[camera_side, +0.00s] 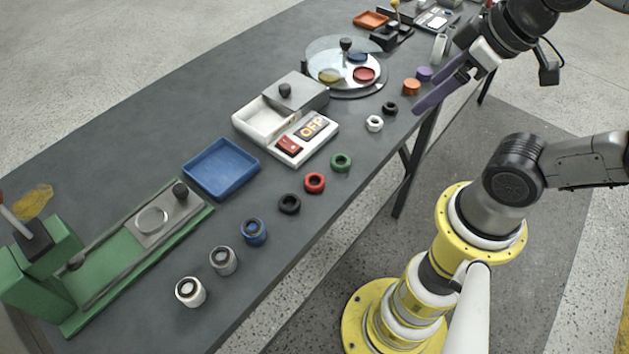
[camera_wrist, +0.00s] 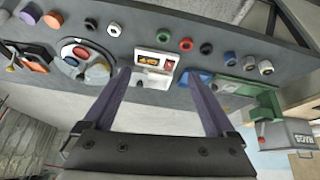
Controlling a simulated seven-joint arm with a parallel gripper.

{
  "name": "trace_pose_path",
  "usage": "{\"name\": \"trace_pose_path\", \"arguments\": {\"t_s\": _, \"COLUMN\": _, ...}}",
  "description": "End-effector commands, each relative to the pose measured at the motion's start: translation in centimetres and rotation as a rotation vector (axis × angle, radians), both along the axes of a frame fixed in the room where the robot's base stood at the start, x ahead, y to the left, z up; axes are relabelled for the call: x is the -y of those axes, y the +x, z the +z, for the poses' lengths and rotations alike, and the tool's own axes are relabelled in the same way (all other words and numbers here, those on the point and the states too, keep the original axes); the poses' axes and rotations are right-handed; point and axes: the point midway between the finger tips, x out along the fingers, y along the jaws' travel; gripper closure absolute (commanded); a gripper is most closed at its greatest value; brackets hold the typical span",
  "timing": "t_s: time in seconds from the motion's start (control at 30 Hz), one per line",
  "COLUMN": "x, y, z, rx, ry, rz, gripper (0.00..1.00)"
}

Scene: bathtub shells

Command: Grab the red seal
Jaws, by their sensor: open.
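The red seal (camera_side: 315,183) is a small red ring lying flat on the dark table near its front edge, between a green ring (camera_side: 341,162) and a black ring (camera_side: 289,204). It also shows in the wrist view (camera_wrist: 186,45), beyond the fingertips and toward the right one. My gripper (camera_side: 430,88) has purple fingers, spread apart and empty. In the side view it is up and right of the seal, well apart from it, over the table's front edge. In the wrist view the gripper (camera_wrist: 156,74) has nothing between its fingers.
A blue ring (camera_side: 253,231) and silver parts (camera_side: 190,291) stand left along the edge.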

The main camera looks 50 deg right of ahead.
Motion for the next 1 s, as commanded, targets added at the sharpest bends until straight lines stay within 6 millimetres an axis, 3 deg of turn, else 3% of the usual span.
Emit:
{"name": "trace_pose_path", "arguments": {"t_s": 0.17, "x": -0.1, "y": 2.3, "z": 1.8, "rx": 0.022, "ry": -0.144, "rz": 0.265, "gripper": 0.09}}
{"name": "trace_pose_path", "arguments": {"t_s": 0.37, "x": -1.5, "y": 8.1, "z": 1.5, "rx": -0.067, "ry": -0.311, "rz": 0.691, "gripper": 0.09}}
{"name": "trace_pose_path", "arguments": {"t_s": 0.47, "x": -2.8, "y": 11.2, "z": -0.1, "rx": -0.128, "ry": -0.365, "rz": 0.901, "gripper": 0.09}}
{"name": "trace_pose_path", "arguments": {"t_s": 0.6, "x": -5.0, "y": 14.9, "z": -3.7, "rx": -0.216, "ry": -0.397, "rz": 1.147, "gripper": 0.09}}
{"name": "trace_pose_path", "arguments": {"t_s": 0.7, "x": -6.5, "y": 16.4, "z": -6.7, "rx": -0.282, "ry": -0.390, "rz": 1.259, "gripper": 0.09}}
{"name": "trace_pose_path", "arguments": {"t_s": 0.8, "x": -7.6, "y": 17.1, "z": -9.3, "rx": -0.342, "ry": -0.369, "rz": 1.309, "gripper": 0.09}}
{"name": "trace_pose_path", "arguments": {"t_s": 1.0, "x": -8.7, "y": 16.6, "z": -12.3, "rx": -0.414, "ry": -0.341, "rz": 1.351, "gripper": 0.09}}
